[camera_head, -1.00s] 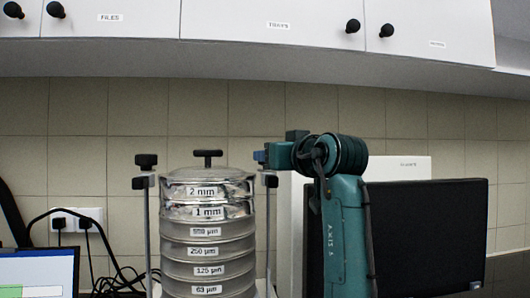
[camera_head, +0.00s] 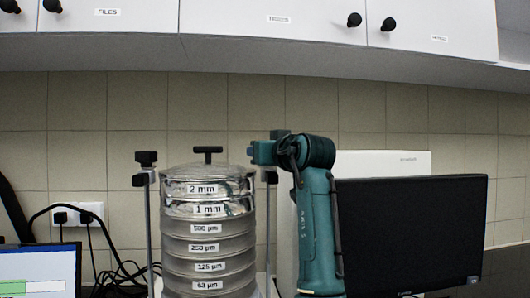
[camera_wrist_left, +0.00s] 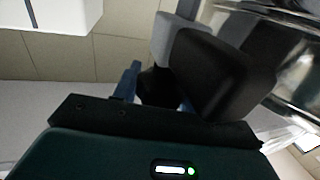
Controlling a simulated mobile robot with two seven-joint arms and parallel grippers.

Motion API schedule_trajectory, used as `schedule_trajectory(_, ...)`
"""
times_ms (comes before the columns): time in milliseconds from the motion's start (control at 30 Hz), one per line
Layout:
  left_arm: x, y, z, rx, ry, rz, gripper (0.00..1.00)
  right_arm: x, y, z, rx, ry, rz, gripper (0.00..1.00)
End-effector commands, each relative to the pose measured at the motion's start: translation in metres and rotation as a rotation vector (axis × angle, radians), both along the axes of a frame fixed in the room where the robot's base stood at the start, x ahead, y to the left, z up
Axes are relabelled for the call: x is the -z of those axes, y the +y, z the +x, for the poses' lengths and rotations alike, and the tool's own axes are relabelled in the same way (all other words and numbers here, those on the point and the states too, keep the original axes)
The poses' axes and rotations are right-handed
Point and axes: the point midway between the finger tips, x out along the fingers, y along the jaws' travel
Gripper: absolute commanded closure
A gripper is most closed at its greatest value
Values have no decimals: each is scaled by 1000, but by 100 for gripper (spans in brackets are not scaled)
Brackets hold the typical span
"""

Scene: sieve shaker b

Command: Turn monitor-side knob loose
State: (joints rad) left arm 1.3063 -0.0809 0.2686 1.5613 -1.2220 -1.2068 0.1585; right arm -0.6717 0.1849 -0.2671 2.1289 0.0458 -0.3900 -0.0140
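The sieve stack (camera_head: 207,225) stands upright between two posts, with a black T-handle (camera_head: 207,152) on its lid. My left gripper (camera_head: 262,153) is at the top of the right, monitor-side post and hides the monitor-side knob in the head view. In the left wrist view, the black knob (camera_wrist_left: 158,88) fills the space between the blue fingers of my left gripper (camera_wrist_left: 158,90), which appear shut on it. A dark block (camera_wrist_left: 208,70) beside it partly covers the right finger. The other knob (camera_head: 146,158) tops the left post. My right gripper is not in view.
A black monitor (camera_head: 412,232) stands right of my left arm, with a white box (camera_head: 385,162) behind it. A laptop screen (camera_head: 38,270) and dark cables (camera_head: 105,255) are at the left. White cabinets (camera_head: 270,35) hang above.

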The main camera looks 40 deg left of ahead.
Motion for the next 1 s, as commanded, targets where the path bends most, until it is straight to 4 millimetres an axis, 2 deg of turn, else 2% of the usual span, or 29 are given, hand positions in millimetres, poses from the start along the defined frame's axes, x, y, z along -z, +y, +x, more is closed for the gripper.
schedule_trajectory(33, 0, 0, 0, 0, 0, 0, 62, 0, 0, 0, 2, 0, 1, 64)
schedule_trajectory(300, 0, 0, 0, 0, 0, 0, 84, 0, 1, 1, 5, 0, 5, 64)
schedule_trajectory(467, 1, 0, 0, 31, -1, -5, 85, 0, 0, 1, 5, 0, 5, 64)
schedule_trajectory(800, 0, -2, 3, 247, -3, -4, 85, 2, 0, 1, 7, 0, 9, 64)
schedule_trajectory(1000, -1, -3, 4, 268, -3, 1, 85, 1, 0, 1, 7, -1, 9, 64)
